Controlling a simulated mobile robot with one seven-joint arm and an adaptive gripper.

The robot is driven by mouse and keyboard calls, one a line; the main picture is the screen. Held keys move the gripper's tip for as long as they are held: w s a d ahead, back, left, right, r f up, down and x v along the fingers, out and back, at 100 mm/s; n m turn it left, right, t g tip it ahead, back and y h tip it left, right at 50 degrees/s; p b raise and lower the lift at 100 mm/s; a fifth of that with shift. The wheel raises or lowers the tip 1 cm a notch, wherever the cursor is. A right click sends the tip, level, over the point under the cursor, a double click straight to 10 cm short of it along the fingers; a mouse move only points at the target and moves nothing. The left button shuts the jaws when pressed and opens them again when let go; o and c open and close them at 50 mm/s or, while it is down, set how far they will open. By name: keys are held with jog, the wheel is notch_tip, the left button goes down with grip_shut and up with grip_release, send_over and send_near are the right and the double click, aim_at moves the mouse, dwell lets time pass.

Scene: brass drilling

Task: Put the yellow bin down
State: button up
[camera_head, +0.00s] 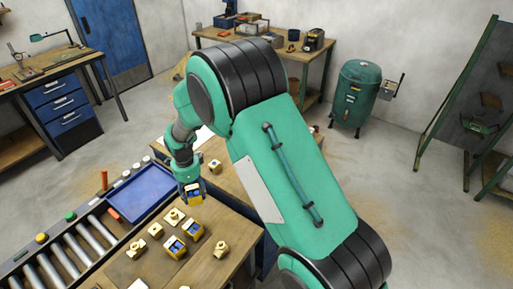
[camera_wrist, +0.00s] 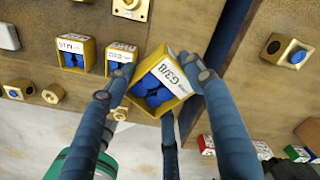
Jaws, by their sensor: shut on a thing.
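A yellow bin (camera_wrist: 160,87) with blue pieces inside and a white "G3/8" label sits tilted between the two dark fingers of my gripper (camera_wrist: 158,76) in the wrist view. The gripper is shut on it. In the head view the same yellow bin (camera_head: 193,197) hangs below my wrist, near the bench's edge beside the blue tray. It looks larger than the other bins in the wrist view, so it seems raised; the gap beneath cannot be told. Two similar yellow bins stand on the wooden bench (camera_head: 222,258), one labelled bin (camera_wrist: 75,52) and a narrower one (camera_wrist: 121,58).
Several brass fittings (camera_head: 221,250) lie around the bins on the bench. A blue tray (camera_head: 140,192) lies by the roller conveyor (camera_head: 62,258) at the left. A green tank (camera_head: 355,95) stands on the floor behind. Small red and green boxes (camera_wrist: 296,153) show at the wrist view's lower right.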

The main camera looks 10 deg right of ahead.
jog(key=w+d+r+m+p, duration=0.2)
jog(key=w+d+m, duration=0.1)
jog(key=w+d, duration=0.9)
jog(key=w+d+r+m+p, duration=0.3)
jog(key=w+d, duration=1)
jog(key=d, duration=0.1)
jog(key=shift+w+r+m, duration=0.15)
jog(key=shift+r+m, duration=0.05)
jog(key=shift+m, duration=0.2)
jog(key=shift+f, duration=0.1)
jog(key=shift+f, duration=3.05)
jog(key=shift+f+p, duration=0.3)
jog(key=shift+f, duration=1.55)
jog(key=shift+f, duration=0.1)
